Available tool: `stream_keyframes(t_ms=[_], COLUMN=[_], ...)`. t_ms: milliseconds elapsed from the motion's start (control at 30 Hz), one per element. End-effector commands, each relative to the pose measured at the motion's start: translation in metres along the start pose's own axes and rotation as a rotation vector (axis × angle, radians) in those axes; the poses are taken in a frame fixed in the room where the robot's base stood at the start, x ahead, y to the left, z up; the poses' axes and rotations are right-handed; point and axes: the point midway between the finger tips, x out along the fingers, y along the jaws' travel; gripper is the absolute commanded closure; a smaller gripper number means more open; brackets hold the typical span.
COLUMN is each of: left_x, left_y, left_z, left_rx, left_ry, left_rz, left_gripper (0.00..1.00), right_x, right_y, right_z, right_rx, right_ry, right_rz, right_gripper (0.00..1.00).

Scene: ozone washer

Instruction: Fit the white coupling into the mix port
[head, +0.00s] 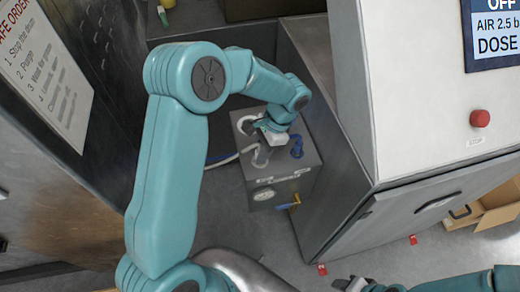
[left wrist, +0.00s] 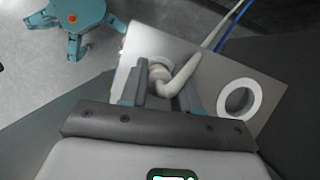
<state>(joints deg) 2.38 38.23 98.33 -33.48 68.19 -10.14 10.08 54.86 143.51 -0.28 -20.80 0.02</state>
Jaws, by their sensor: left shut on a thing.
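My left gripper (head: 270,133) is over the top of a grey metal box (head: 282,188). In the left wrist view its two fingers (left wrist: 160,88) are shut on the white coupling (left wrist: 160,72), which has a bent white hose running off to the upper right. The coupling is close over the box top; I cannot tell whether it touches. A white ring (left wrist: 238,97) is on the box top to the right of the fingers, and shows in the head view too (head: 241,123). I cannot make out which opening is the mix port. My right gripper (head: 355,285) is at the bottom edge, partly cut off.
A blue fitting (head: 297,146) is on the box beside my gripper. White and blue hoses (head: 222,160) run left from the box. A tall grey cabinet (head: 400,215) with a red button (head: 480,118) stands close at right. A dark panel (head: 75,90) is at left.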

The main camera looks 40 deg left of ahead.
Motion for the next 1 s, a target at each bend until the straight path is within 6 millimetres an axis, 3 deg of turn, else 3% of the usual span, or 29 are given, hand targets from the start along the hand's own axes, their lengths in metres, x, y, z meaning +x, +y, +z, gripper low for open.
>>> stream_keyframes(t_ms=[67, 100, 167, 200, 567, 1000], left_x=[0.004, 0.004, 0.003, 0.003, -0.005, -0.098], left_y=[0.0, 0.0, 0.0, 0.0, 0.0, 0.0], left_z=[-0.002, -0.002, -0.001, -0.001, 0.0, -0.001], left_rx=[0.0, 0.0, 0.0, 0.0, 0.0, 0.0], left_ry=[0.0, 0.0, 0.0, 0.0, 0.002, 0.003], left_rz=[0.0, 0.0, 0.0, 0.0, -0.001, -0.003], left_gripper=[1.0, 0.66, 0.46, 0.44, 0.44, 0.44], right_x=[0.003, 0.003, 0.002, 0.002, -0.001, 0.008], right_y=[0.001, 0.001, 0.001, 0.001, 0.0, 0.003], right_z=[0.0, 0.0, 0.0, 0.0, 0.0, 0.0], right_rx=[0.0, 0.0, 0.0, 0.0, 0.0, 0.0], right_ry=[0.0, 0.0, 0.0, 0.0, 0.0, 0.0], right_rz=[0.0, 0.0, 0.0, 0.0, 0.0, 0.0], right_gripper=[0.57, 0.57, 0.57, 0.57, 0.57, 0.57])
